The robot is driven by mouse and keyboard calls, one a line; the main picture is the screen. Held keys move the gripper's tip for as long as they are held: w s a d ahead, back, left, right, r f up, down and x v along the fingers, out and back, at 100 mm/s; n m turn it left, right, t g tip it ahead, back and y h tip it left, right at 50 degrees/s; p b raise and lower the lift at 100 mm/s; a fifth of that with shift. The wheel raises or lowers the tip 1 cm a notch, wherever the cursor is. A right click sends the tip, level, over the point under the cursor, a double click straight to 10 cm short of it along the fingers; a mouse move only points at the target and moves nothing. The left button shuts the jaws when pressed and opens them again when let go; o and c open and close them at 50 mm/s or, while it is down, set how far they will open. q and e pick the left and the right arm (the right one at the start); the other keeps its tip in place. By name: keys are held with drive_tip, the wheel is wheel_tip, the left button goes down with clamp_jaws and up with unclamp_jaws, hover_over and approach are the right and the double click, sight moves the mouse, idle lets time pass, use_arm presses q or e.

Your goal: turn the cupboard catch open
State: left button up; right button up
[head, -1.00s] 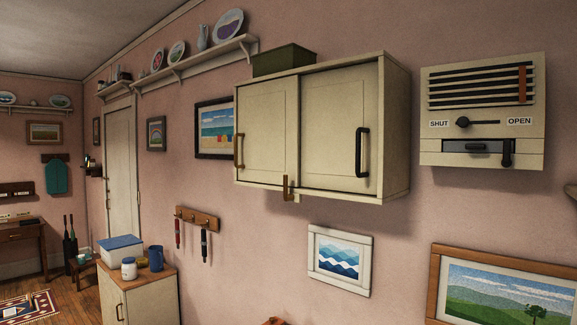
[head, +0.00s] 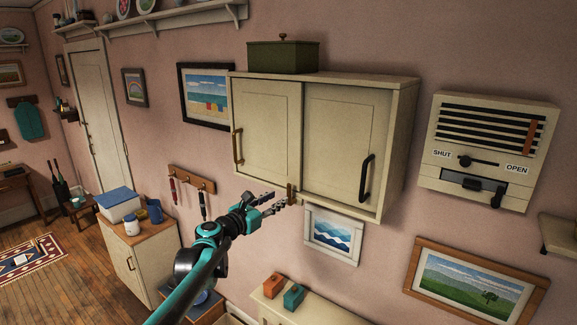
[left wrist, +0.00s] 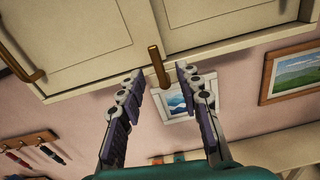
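The cream wall cupboard (head: 262,120) has two door panels, each with a handle. Its brass catch (head: 290,193) is a short upright bar at the bottom edge, near where the panels meet. My left gripper (head: 281,202) is at the catch, just below the cupboard. In the left wrist view the gripper (left wrist: 160,73) is open, with one finger on each side of the catch (left wrist: 157,66). A gap shows between the catch and each finger, and the catch stands nearly straight. My right gripper is in neither view.
A green box (head: 283,57) stands on the cupboard. A wall unit marked SHUT and OPEN (head: 486,150) is at right. A low cabinet (head: 145,262) and a shelf with two small blocks (head: 268,300) stand below.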

sight(288, 186)
use_arm(q)
drive_tip(key=shift+n, duration=0.5)
drive_tip(key=x, duration=0.2)
drive_tip(key=r+p+x, duration=0.1)
drive_tip(key=x, duration=0.2)
drive_tip(key=p+x, duration=0.1)
drive_tip(key=x, duration=0.2)
drive_tip(key=shift+w+a+r, duration=0.1)
drive_tip(key=shift+w+r, duration=0.1)
drive_tip(key=shift+w, duration=0.2)
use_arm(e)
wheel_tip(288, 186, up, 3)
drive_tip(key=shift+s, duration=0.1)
use_arm(q)
drive_tip(key=shift+c, duration=0.2)
clamp_jaws()
